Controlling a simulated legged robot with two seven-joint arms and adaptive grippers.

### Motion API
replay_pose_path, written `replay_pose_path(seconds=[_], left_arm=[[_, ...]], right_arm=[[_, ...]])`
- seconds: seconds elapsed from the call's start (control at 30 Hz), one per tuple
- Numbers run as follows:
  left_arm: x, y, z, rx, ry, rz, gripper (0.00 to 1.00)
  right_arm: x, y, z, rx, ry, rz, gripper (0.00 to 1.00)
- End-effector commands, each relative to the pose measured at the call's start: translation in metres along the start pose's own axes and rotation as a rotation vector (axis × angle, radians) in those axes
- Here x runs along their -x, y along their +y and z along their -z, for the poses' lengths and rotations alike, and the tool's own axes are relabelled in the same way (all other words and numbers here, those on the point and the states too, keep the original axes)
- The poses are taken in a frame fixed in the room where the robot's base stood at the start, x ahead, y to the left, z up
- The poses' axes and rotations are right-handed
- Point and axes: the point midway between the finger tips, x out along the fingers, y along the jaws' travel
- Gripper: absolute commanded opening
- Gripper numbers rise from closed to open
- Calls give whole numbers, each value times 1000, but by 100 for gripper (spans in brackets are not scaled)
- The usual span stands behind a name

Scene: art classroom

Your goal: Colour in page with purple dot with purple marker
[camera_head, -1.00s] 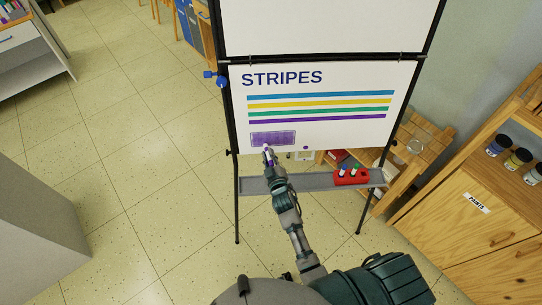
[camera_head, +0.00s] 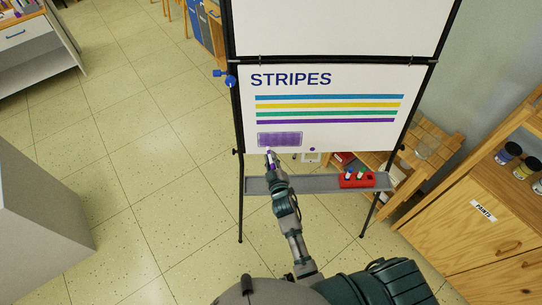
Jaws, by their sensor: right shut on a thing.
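The page (camera_head: 365,136) on the easel is headed STRIPES and has blue, yellow, green and purple stripes. Near its lower left is a rectangle (camera_head: 280,139) filled with purple. A small purple dot (camera_head: 312,149) is at the lower edge, right of the rectangle. My right gripper (camera_head: 271,161) is shut on the purple marker (camera_head: 268,154), just below the rectangle's left part. Most of the marker is hidden by the gripper, and I cannot tell whether its tip touches the page. My left gripper is not in view.
The easel's grey tray (camera_head: 320,184) runs below the page. A red holder (camera_head: 357,180) with markers stands at its right end. A wooden cabinet (camera_head: 480,240) with paint jars is at right. A grey block (camera_head: 40,215) is at left. Tiled floor (camera_head: 150,190) is open between.

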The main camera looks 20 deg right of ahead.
Motion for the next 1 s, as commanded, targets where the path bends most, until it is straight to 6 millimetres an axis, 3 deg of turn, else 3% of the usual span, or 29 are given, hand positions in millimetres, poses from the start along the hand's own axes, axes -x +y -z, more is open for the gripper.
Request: replay_pose_path(seconds=[0.5,1.0], left_arm=[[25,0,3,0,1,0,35],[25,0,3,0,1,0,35]], right_arm=[[54,-4,11,-1,0,-1,0],[57,-4,11,0,1,-1,0]])
